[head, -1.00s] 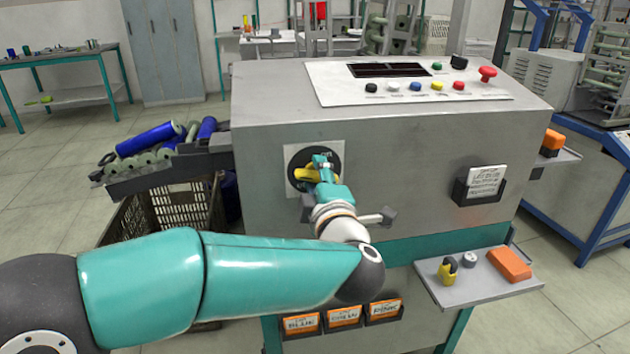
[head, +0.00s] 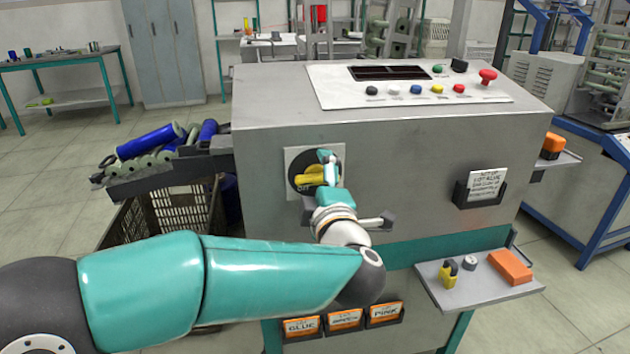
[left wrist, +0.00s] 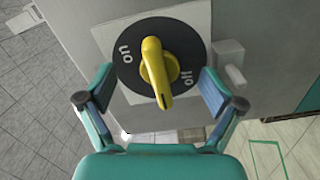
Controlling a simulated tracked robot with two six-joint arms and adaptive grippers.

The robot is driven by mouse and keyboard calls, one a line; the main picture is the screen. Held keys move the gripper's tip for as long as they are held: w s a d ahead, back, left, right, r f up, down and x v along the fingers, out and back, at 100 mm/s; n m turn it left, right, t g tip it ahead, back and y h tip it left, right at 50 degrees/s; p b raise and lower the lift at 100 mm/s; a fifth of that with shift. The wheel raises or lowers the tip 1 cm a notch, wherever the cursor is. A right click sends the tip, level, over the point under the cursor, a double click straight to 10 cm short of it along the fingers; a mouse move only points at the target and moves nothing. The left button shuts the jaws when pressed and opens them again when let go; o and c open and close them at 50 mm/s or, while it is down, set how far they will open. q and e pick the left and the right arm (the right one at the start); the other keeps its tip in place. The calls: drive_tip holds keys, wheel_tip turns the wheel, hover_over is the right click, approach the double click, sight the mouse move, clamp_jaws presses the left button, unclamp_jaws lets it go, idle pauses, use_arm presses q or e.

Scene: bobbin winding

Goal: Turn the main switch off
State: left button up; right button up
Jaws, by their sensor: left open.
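The main switch is a yellow rotary knob (head: 309,177) on a black disc with a light square plate (head: 292,155), on the machine's grey front. My left gripper (head: 327,168) is at the disc's right part. In the left wrist view its open fingers (left wrist: 157,95) are on either side of the knob, apart from it. My right gripper is not in view.
The grey machine (head: 400,150) has a top panel with coloured buttons. A small shelf (head: 470,292) with a padlock and an orange box juts out at lower right. A tray of blue rolls (head: 150,140) is at left above a crate (head: 170,212).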

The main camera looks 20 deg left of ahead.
use_arm(q)
drive_tip(key=b+v, duration=0.1)
drive_tip(key=v, duration=0.8)
drive_tip(key=shift+w, duration=0.1)
